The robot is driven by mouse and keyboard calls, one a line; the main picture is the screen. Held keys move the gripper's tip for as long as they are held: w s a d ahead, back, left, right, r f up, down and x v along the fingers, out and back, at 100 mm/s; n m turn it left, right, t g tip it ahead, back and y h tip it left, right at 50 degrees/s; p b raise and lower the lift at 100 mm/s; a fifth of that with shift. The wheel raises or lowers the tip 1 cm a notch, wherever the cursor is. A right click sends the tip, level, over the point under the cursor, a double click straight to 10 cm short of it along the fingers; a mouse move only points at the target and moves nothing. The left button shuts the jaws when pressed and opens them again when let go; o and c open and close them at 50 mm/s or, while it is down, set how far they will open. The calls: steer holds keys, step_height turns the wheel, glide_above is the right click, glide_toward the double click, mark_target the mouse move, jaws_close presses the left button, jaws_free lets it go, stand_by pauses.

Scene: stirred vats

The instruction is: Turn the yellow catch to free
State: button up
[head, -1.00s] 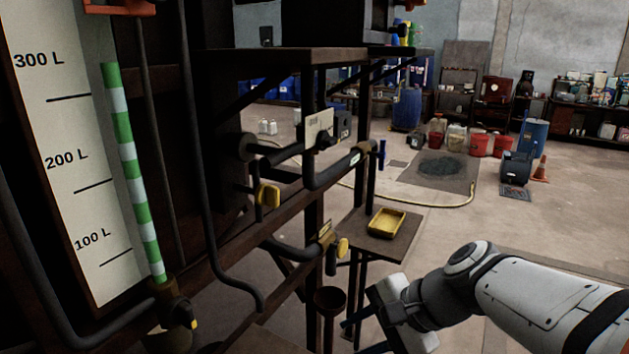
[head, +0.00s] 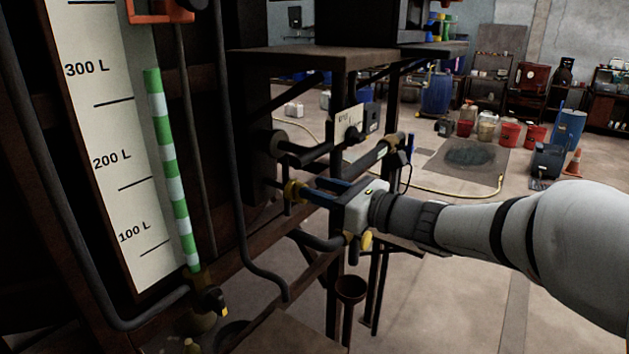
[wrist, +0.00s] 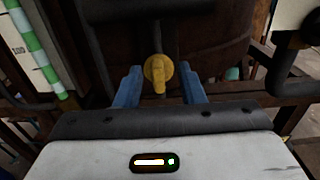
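A yellow catch (head: 293,190) sits on the dark pipework of the rig in the head view, partly hidden by my gripper's fingers. In the wrist view the yellow catch (wrist: 158,73) is a round knob with a lever pointing down. My gripper (head: 309,193) is open in front of it. In the wrist view, the two blue fingers of my gripper (wrist: 159,84) stand on either side of the catch, with gaps on both sides. The fingers do not appear to touch it.
A second yellow handle (head: 366,241) is just below my gripper. A dark pipe (head: 362,160) with a blue handle (head: 410,148) runs above it. A dark funnel (head: 350,289) stands below. A level gauge board (head: 120,150) is at left.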

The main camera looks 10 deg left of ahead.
mark_target(295, 191)
steer(key=shift+x, duration=1.35)
steer(key=shift+c, duration=0.4)
